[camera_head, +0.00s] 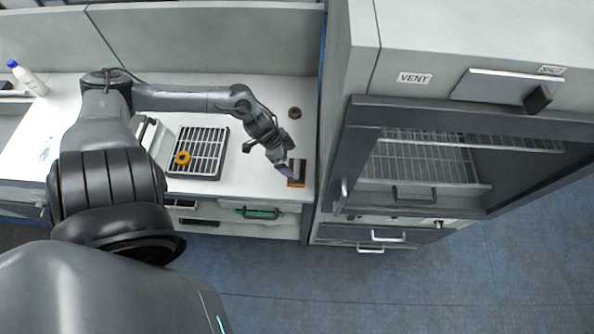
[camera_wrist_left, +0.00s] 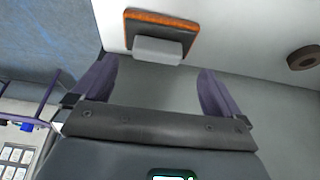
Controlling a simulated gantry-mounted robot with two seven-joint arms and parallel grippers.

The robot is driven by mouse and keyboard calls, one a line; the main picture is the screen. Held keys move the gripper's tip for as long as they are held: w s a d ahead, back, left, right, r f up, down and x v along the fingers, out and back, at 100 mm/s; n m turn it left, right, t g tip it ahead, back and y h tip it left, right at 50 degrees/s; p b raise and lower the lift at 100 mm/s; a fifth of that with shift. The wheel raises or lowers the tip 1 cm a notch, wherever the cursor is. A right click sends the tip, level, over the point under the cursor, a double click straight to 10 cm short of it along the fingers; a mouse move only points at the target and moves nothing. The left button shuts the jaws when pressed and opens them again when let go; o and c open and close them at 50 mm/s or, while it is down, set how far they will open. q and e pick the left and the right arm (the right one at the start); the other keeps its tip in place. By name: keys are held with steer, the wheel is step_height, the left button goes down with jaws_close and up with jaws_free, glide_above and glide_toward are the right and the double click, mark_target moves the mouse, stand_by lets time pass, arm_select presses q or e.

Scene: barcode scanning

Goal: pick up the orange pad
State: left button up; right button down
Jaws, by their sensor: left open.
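The orange pad (camera_head: 297,182) lies on the white counter near its right end, dark on top with orange edges. In the left wrist view the pad (camera_wrist_left: 162,22) is at the top middle, with an orange rim and a light grey block on its near side. My left gripper (camera_head: 284,170) is at the pad's left side in the head view and hides part of it. In the wrist view my left gripper (camera_wrist_left: 158,66) is open, its two purple fingers wide apart with nothing between them; the pad is beyond the fingertips. My right gripper is not in view.
A dark round object (camera_head: 295,113) stands behind the pad. A white bottle (camera_head: 30,80) is far left. A tall cabinet (camera_head: 345,110) with an open front stands close on the right.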

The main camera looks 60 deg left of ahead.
mark_target(296, 167)
arm_select(q)
steer(key=shift+d+b+x, duration=0.15)
steer(key=shift+b+x, duration=0.2)
steer(key=shift+x, duration=1)
steer(key=shift+d+b+x, duration=0.1)
steer(key=shift+b+x, duration=0.2)
steer(key=shift+x, duration=1)
steer(key=shift+r, duration=0.1)
steer(key=c, duration=1.1)
steer(key=shift+r, duration=0.85)
step_height(296, 167, up, 3)
steer(key=shift+f+p, duration=0.1)
steer(key=shift+p, duration=0.35)
steer(key=s+d+r+p, duration=0.1)
steer(key=s+d+r, duration=0.4)
steer(key=d, duration=0.5)
steer(key=shift+s+d+r+p, duration=0.2)
steer(key=shift+r+p, duration=0.1)
steer(key=shift+r, duration=0.45)
